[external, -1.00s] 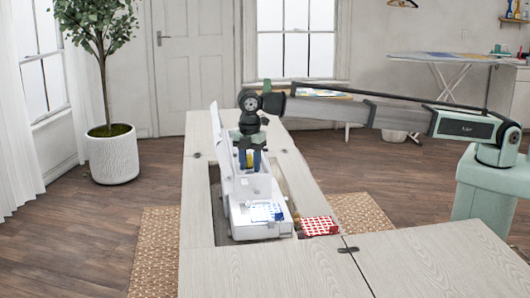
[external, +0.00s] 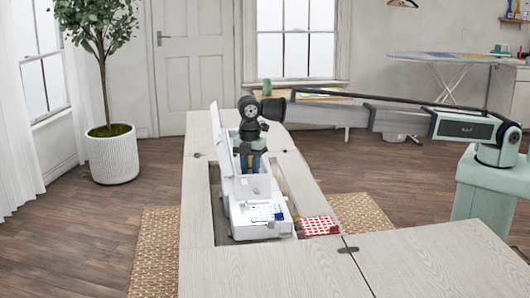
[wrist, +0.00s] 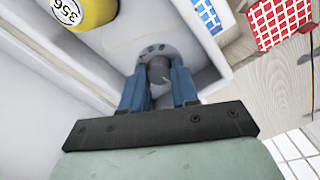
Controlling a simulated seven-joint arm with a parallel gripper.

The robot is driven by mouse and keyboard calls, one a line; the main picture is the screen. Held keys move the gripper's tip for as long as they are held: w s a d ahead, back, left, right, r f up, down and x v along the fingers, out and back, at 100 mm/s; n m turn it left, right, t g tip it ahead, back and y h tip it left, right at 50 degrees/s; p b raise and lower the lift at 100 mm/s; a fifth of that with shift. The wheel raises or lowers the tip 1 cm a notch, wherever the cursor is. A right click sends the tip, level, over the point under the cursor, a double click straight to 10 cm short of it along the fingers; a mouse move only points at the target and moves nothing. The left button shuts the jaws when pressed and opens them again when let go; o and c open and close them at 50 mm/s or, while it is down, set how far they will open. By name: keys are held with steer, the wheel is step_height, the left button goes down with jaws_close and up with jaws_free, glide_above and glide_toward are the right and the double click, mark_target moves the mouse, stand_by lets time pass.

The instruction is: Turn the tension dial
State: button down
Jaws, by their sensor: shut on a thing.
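The white sewing machine (external: 236,187) stands in the cabinet's cut-out, with a tall white panel (external: 220,140) upright at its left. My gripper (external: 250,165) points down into the machine's top. In the wrist view its two blue fingers (wrist: 159,88) are shut on a small dark grey knob, the tension dial (wrist: 158,68), which sits in a recess of the white body. The fingers stand on either side of the dial and hide part of it.
A red-and-white checked cloth (external: 319,226) lies on the cabinet top right of the machine. A blue-and-white patterned cloth (external: 267,212) lies on the machine's bed. The near cabinet top (external: 440,262) is clear.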

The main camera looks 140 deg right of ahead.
mark_target(250, 172)
steer(key=shift+m, duration=0.3)
steer(key=m, duration=1.1)
stand_by(0.6)
steer(key=c, duration=1.1)
jaws_free()
steer(key=shift+r, duration=0.1)
step_height(250, 172, up, 14)
steer(key=shift+f, duration=0.15)
